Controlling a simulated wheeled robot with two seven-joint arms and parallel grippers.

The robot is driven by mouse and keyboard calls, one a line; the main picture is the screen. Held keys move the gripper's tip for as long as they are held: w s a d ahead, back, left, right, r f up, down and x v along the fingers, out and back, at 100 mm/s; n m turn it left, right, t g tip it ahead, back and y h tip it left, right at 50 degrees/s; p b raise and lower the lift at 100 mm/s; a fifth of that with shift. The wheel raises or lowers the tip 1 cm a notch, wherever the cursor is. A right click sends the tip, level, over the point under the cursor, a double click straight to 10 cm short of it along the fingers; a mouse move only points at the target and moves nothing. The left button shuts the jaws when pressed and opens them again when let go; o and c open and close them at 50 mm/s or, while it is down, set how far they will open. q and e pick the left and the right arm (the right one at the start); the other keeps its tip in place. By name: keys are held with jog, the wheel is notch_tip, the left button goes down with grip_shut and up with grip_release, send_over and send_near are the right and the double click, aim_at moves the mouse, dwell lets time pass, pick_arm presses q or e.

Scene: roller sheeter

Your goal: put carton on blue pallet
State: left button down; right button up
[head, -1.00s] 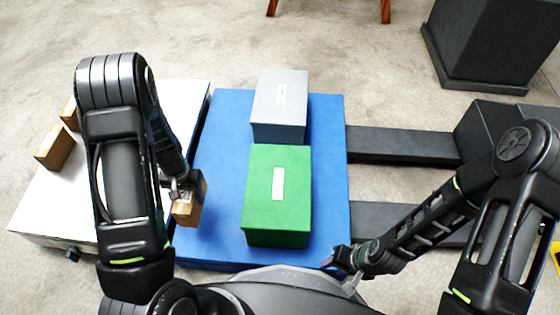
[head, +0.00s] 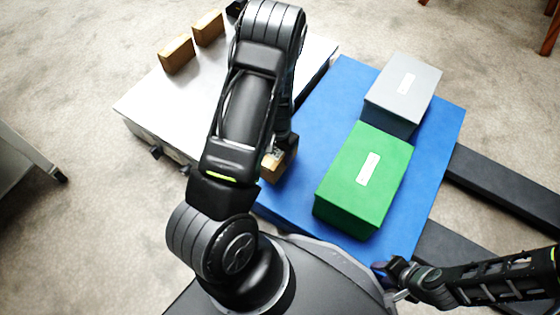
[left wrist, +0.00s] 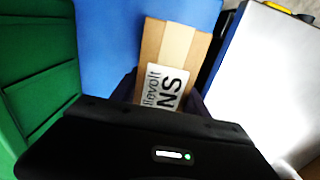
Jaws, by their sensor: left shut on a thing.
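My left gripper (head: 282,146) is shut on a small brown carton (head: 279,166) with a white label. The carton is at the left edge of the blue pallet (head: 323,108); whether it touches the pallet I cannot tell. In the left wrist view the carton (left wrist: 172,45) sits between my fingers, with the blue pallet (left wrist: 105,35) beside it. My left arm hides part of the carton and the gripper in the head view. My right gripper (head: 388,274) is low at the pallet's near right corner, and its jaws are too small to read.
A green box (head: 365,180) and a grey box (head: 403,90) stand on the pallet's right part. A white-topped platform (head: 180,105) lies left of the pallet, with two more cartons (head: 176,54) at its far side. Bare pallet lies between carton and green box.

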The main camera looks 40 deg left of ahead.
pick_arm(q)
jog(key=shift+r, duration=0.1)
jog(key=shift+f+b, duration=0.85)
jog(key=shift+f, duration=1.05)
jog(key=shift+f, duration=0.1)
jog(key=c, duration=0.6)
grip_release()
jog(key=shift+r, duration=0.45)
notch_tip(320, 180, up, 11)
jog(key=p, duration=0.5)
jog(key=shift+r+p, duration=0.2)
jog(key=shift+p, duration=0.1)
